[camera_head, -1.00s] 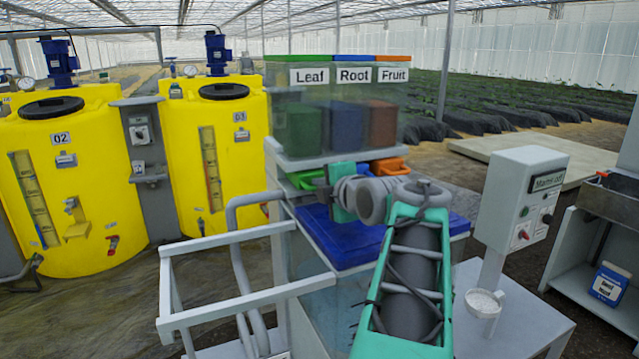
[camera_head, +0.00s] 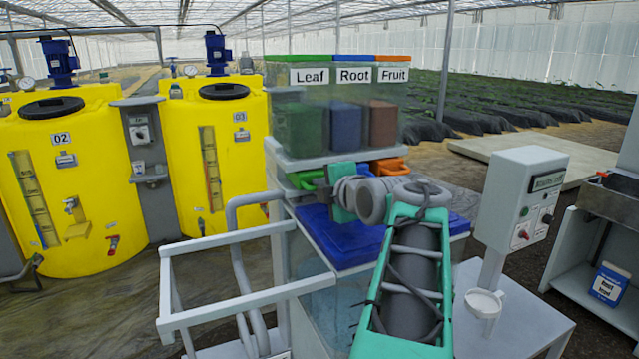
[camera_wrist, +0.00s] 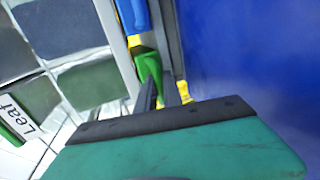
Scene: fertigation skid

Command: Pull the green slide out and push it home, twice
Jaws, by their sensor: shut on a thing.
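A clear hopper unit (camera_head: 282,151) carries three bins labelled Leaf, Root and Fruit. The green slide (camera_head: 304,178) sits under the Leaf bin, at the left of the unit's foot. My gripper (camera_head: 322,181) is at the slide's front, partly hidden by my own wrist. In the wrist view, the green slide's handle (camera_wrist: 149,66) shows between the two dark fingers of my gripper (camera_wrist: 160,84), which are shut on it. How far the slide stands out is hard to tell.
The orange slide (camera_head: 390,166) is to the right, with the blue slide (camera_head: 364,168) partly hidden between. A blue lid (camera_head: 345,248) lies below. A grey frame (camera_head: 240,304) stands in front at left; a control box (camera_head: 520,195) and white cup (camera_head: 484,302) are at right.

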